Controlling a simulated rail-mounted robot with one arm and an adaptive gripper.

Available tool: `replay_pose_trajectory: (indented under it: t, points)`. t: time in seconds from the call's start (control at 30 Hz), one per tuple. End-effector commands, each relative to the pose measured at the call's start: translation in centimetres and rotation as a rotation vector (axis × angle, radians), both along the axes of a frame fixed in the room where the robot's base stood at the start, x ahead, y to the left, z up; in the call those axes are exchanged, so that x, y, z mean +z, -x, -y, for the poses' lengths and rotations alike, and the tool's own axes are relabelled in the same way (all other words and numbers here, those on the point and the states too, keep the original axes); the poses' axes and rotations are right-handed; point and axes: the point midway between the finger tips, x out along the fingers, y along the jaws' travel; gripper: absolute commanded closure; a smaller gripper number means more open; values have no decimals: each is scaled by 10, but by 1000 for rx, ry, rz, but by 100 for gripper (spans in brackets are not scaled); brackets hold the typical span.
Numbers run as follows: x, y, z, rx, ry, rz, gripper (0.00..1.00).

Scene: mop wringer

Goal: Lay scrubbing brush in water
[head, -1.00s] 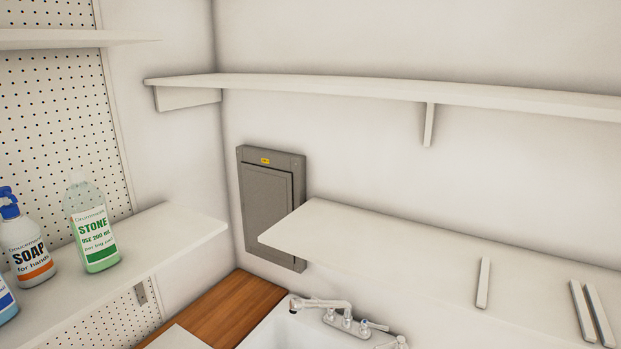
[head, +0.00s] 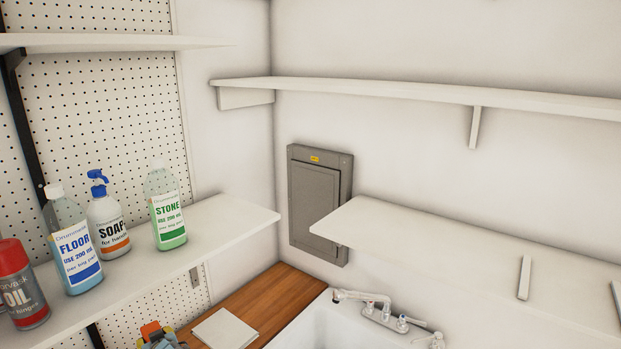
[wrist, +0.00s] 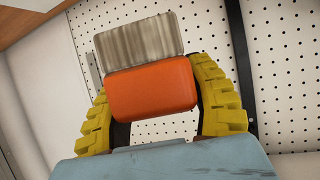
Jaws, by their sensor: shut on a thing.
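The scrubbing brush (wrist: 152,87) has an orange body and a block of pale grey-brown bristles. In the wrist view it sits between the yellow fingers of my gripper (wrist: 150,80), which is shut on it. In the head view the orange brush (head: 150,329) shows small at the bottom edge, with part of my gripper (head: 158,340) around it, left of the sink. The white sink (head: 322,325) is at the bottom, with only its back corner in view. No water shows, as most of the basin is out of frame.
A chrome faucet (head: 372,306) stands at the sink's back edge. A wooden counter (head: 270,297) holds a flat pale slab (head: 224,330). A left shelf (head: 245,222) carries several bottles. Another shelf (head: 420,243) overhangs the sink. A grey panel box (head: 318,208) is on the wall.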

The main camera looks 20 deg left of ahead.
Motion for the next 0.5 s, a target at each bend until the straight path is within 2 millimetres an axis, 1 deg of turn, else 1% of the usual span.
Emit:
replay_pose_trajectory:
  t: [0.03, 0.1, 0.2, 0.4, 0.5]
  points:
    - [2, -13, 3, -33, -8, 0, 85]
    - [-1, -28, 9, -72, -4, -4, 85]
    - [-1, -44, 15, -114, -5, -1, 85]
    - [-4, -61, 25, -161, -3, -2, 85]
    - [-3, -64, 25, -165, -4, 1, 85]
